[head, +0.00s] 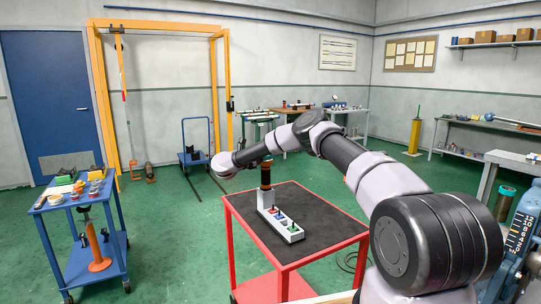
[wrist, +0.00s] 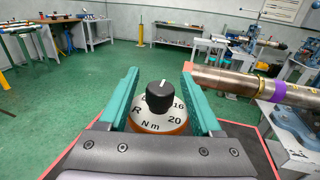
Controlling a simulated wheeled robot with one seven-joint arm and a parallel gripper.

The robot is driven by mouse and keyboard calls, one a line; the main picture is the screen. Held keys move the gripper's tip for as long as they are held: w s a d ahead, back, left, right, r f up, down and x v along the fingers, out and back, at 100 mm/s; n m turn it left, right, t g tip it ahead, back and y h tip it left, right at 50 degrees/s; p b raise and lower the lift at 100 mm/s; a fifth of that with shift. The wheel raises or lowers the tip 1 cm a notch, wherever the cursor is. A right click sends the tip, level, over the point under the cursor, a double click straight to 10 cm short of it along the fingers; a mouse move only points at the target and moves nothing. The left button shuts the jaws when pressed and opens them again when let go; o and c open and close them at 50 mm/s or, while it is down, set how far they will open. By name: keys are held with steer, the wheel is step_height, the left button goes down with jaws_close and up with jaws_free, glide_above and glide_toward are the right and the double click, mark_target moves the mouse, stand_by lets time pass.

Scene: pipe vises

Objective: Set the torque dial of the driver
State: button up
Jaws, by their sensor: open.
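The driver (head: 265,175) stands upright at the back end of a white block (head: 279,225) on the red-framed table. In the wrist view its torque dial is a black knob (wrist: 160,97) with a white mark on top, pointing to the far side. Below the knob is a pale scale (wrist: 153,124) with R, 16, 20 and N m; the rest of the scale is hidden behind the knob. My gripper (wrist: 160,72) is open, its teal fingers on either side of the knob, with visible gaps and nothing held.
The red table (head: 320,215) has a dark, mostly clear top. The white block has coloured slots. In the wrist view a metal pipe (wrist: 232,83) with a purple band lies close on the right. A blue cart (head: 75,205) with small items stands at the left.

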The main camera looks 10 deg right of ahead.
steer(key=v, duration=0.9)
steer(key=shift+s+a, duration=0.1)
steer(key=shift+a, duration=0.05)
